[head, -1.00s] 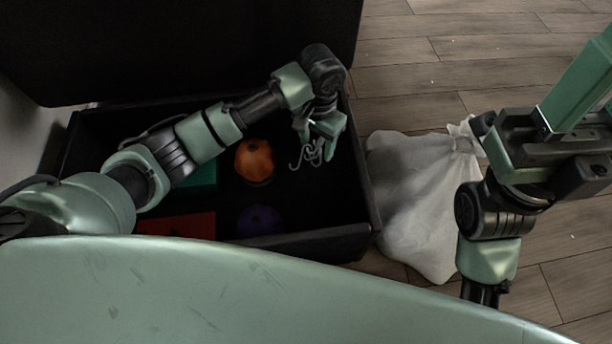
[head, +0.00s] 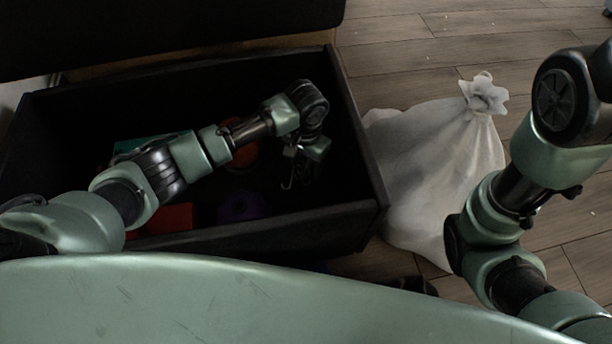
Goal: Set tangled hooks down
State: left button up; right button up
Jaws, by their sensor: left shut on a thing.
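My left gripper (head: 306,152) reaches down inside the black box (head: 290,230), towards its right side. It is shut on the tangled hooks (head: 288,178), thin silvery curved wires that hang below and beside the fingers. Shadow and the gripper hide part of the hooks, and I cannot tell whether they touch the box floor. My right arm stands at the right of the view, but its gripper is outside the picture.
Inside the box are an orange round thing (head: 246,156), a purple round thing (head: 240,207), a red block (head: 172,218) and a teal thing (head: 140,144). A tied white bag (head: 425,160) stands on the wooden floor, right against the box. Floor behind the bag is clear.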

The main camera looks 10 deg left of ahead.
aim_at(306, 172)
pick_arm(q)
notch_tip(306, 172, down, 4)
jog(key=b, duration=0.3)
jog(key=shift+f, duration=0.15)
jog(key=o, duration=1.4)
jog(key=shift+o, duration=0.2)
